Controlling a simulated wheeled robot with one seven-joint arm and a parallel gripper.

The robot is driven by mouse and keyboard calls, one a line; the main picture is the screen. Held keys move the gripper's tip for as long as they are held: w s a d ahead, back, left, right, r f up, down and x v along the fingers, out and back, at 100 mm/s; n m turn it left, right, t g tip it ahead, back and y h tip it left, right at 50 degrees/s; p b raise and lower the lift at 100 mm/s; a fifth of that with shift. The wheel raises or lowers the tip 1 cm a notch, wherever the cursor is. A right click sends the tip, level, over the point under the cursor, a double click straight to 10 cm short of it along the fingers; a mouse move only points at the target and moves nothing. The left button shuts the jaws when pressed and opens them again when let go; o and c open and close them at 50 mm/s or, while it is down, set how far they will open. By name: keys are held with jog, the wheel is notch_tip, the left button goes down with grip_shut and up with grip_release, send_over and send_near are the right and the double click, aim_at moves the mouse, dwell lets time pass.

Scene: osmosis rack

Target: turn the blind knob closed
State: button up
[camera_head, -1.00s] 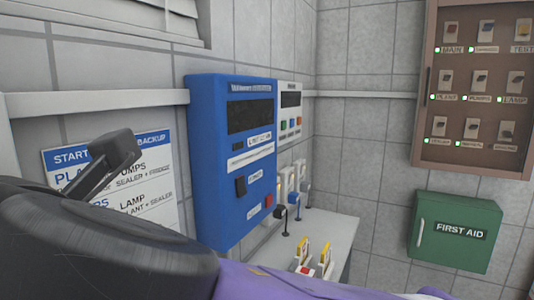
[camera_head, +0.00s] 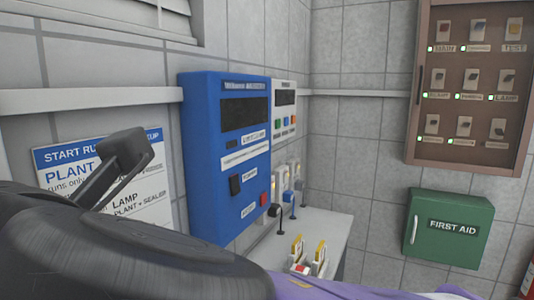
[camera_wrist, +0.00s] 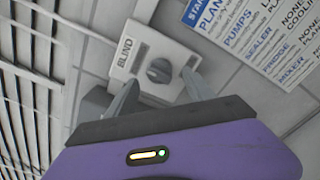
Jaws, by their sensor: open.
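The blind knob (camera_wrist: 159,71) is a round grey knob on a pale plate (camera_wrist: 176,50) marked BLIND on the wall, in the wrist view. My gripper (camera_wrist: 162,92) is open, with its two grey fingers reaching toward the plate, one on each side below the knob. I cannot tell whether either finger touches the plate. In the head view the knob is not visible. A dark part of my arm fills the lower left there, with a dark finger-like piece rising in front of the wall sign.
A slatted blind (camera_wrist: 28,80) lies left in the wrist view. A printed sign (camera_wrist: 255,35) is on the wall to the right. The head view shows a blue panel (camera_head: 203,150), a first aid box (camera_head: 448,245), a switch cabinet (camera_head: 412,120) and a counter (camera_head: 325,232).

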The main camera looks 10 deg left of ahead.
jog(key=v, duration=0.5)
jog(key=shift+d, duration=0.15)
